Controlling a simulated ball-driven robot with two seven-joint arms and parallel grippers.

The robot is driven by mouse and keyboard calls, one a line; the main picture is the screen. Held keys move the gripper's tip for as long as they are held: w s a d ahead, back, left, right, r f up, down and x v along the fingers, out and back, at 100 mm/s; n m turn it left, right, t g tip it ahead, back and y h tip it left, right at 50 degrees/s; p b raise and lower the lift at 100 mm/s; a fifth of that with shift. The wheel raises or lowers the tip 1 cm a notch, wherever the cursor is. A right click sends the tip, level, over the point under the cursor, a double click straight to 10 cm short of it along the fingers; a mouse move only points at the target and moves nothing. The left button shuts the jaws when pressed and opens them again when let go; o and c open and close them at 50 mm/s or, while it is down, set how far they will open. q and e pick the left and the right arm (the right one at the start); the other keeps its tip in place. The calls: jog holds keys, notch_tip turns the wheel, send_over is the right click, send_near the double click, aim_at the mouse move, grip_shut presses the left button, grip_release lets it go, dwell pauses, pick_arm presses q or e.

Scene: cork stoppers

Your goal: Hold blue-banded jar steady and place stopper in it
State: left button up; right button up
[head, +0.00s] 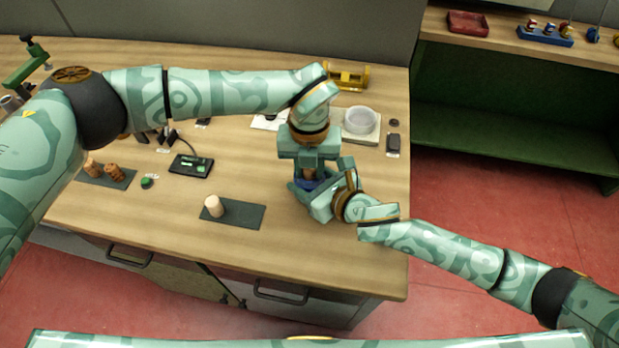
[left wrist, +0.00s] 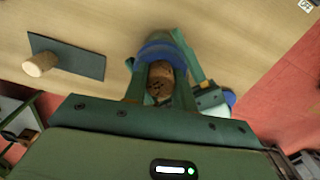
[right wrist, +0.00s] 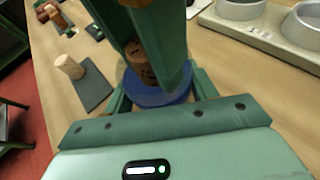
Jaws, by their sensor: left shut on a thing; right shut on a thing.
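The blue-banded jar (head: 308,185) stands on the table at the right, mostly hidden by my grippers; its blue ring also shows in the right wrist view (right wrist: 157,96). My right gripper (head: 316,193) is shut on the jar from the side. My left gripper (head: 309,167) points down above the jar, shut on a brown speckled cork stopper (left wrist: 160,82), which also shows in the right wrist view (right wrist: 137,62). The stopper is over the jar's mouth; I cannot tell how far its lower end is inside.
A pale stopper (head: 214,206) stands on a dark mat (head: 245,215) left of the jar. Brown stoppers (head: 113,170) are on another mat at the far left. A scale with a round dish (head: 362,122) and a yellow holder (head: 348,75) are behind. A small black device (head: 191,166) lies mid-left.

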pick_arm(q)
jog(key=shift+f, duration=0.45)
jog(key=o, duration=1)
jog(key=shift+c, duration=0.2)
jog(key=shift+o, duration=0.2)
notch_tip(320, 180, up, 11)
jog(key=shift+r, duration=0.1)
pick_arm(e)
jog(key=shift+d+f, duration=0.1)
pick_arm(q)
jog(key=shift+r, duration=0.4)
pick_arm(e)
jog(key=o, duration=1.3)
